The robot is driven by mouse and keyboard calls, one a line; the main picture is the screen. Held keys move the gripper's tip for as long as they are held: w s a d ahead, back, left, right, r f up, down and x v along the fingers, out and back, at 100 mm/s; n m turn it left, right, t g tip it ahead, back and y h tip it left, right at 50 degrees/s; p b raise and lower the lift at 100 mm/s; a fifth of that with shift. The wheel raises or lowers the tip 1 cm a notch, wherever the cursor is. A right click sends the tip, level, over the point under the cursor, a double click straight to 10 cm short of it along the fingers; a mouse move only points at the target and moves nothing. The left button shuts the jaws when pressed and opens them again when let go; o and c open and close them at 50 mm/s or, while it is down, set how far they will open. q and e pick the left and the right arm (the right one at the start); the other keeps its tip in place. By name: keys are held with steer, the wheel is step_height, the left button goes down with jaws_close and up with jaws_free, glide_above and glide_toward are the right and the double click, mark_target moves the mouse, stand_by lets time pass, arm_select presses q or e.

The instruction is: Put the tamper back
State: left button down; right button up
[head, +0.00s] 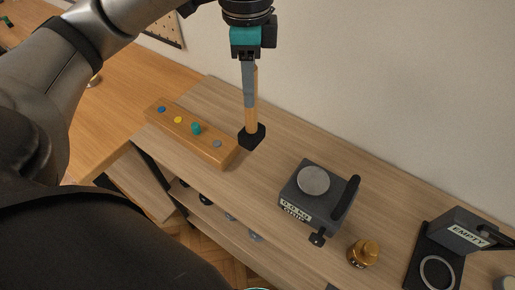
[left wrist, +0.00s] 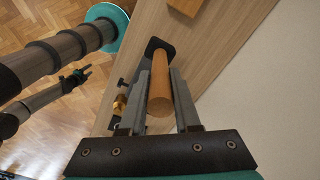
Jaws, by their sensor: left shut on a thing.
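The tamper (head: 252,136) has a long wooden handle and a black block-shaped foot. My left gripper (head: 250,103) is shut on its handle. The tamper hangs nearly upright with its foot down, over the wooden bench (head: 300,146). Whether the foot touches the bench, I cannot tell. In the left wrist view, the wooden handle (left wrist: 160,85) lies between the two fingers of my left gripper (left wrist: 164,75), with the dark foot beyond it.
A wooden block (head: 196,136) with several coloured round pieces lies left of the tamper. To the right stand a grey device (head: 301,200) with a silver disc, a brass knobbed piece (head: 364,253) and a dark stand marked EMPTY (head: 465,230). The wall runs behind the bench.

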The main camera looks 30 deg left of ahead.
mark_target(250, 130)
arm_select(q)
steer(key=f+b, duration=0.1)
steer(key=f, duration=0.6)
steer(key=f+b, duration=0.1)
steer(key=f, duration=0.5)
steer(key=shift+s+f, duration=0.2)
steer(key=shift+f, duration=0.2)
step_height(250, 130, down, 5)
steer(key=shift+r, duration=0.1)
steer(key=c, duration=0.6)
jaws_free()
step_height(250, 130, up, 12)
steer(key=shift+r+p, duration=0.1)
steer(key=shift+p, duration=0.4)
